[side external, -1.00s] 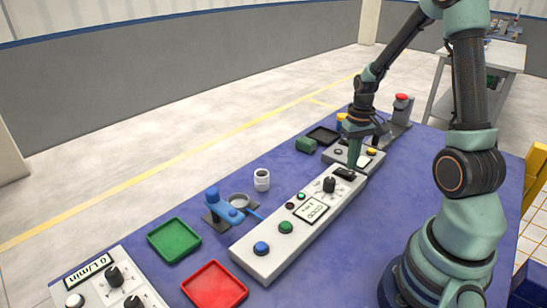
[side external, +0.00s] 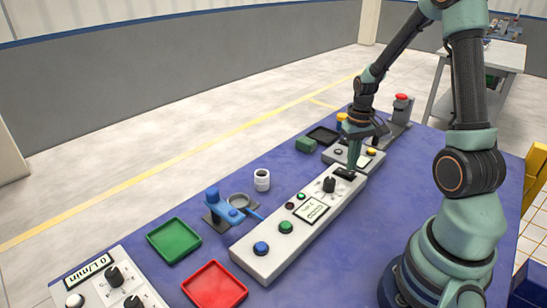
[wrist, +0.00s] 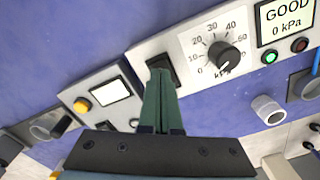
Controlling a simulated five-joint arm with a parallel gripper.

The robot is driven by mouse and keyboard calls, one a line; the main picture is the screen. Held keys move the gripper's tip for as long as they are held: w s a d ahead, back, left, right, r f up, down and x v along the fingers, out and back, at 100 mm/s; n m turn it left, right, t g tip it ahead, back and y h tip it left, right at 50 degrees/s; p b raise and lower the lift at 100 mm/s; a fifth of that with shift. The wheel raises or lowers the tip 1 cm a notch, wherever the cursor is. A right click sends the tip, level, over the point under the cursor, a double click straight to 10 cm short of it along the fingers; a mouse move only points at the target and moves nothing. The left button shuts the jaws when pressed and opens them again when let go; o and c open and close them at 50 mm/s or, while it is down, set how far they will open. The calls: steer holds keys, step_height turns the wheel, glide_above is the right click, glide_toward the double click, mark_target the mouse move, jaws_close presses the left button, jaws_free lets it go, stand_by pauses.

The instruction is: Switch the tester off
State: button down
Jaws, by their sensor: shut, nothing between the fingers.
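The tester (side external: 262,254) is a long white panel on the blue table. It carries a dial knob (side external: 329,185), a display (side external: 311,210), and green (side external: 286,227) and blue (side external: 261,248) buttons. In the wrist view the display (wrist: 285,22) reads GOOD, 0 kPa, and the green lamp (wrist: 269,58) looks bright. A black rocker switch (side external: 345,174) sits at the tester's far end; in the wrist view the switch (wrist: 161,65) is partly covered by my fingers. My gripper (side external: 351,168) is shut and empty, its tips at the switch; contact is hard to tell.
A smaller panel (side external: 340,154) with a yellow button stands just beyond the tester. A white cup (side external: 262,180), a blue clamp-like fixture (side external: 220,203), and green (side external: 174,239) and red (side external: 215,287) trays lie nearby. A red emergency button (side external: 401,98) stands at the far end.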

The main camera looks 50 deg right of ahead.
mark_target(349, 173)
steer(key=shift+f, duration=0.8)
stand_by(0.4)
steer(key=shift+r, duration=3.55)
steer(key=a+r+n+t, duration=0.2)
steer(key=a+r, duration=0.4)
steer(key=a, duration=0.4)
steer(key=a+r+n+t, duration=0.3)
steer(key=a+r, duration=0.4)
steer(key=a, duration=0.4)
steer(key=shift+s+a+r+n+t, duration=0.15)
steer(key=shift+s+a+n+t, duration=0.15)
steer(key=shift+s+n, duration=0.2)
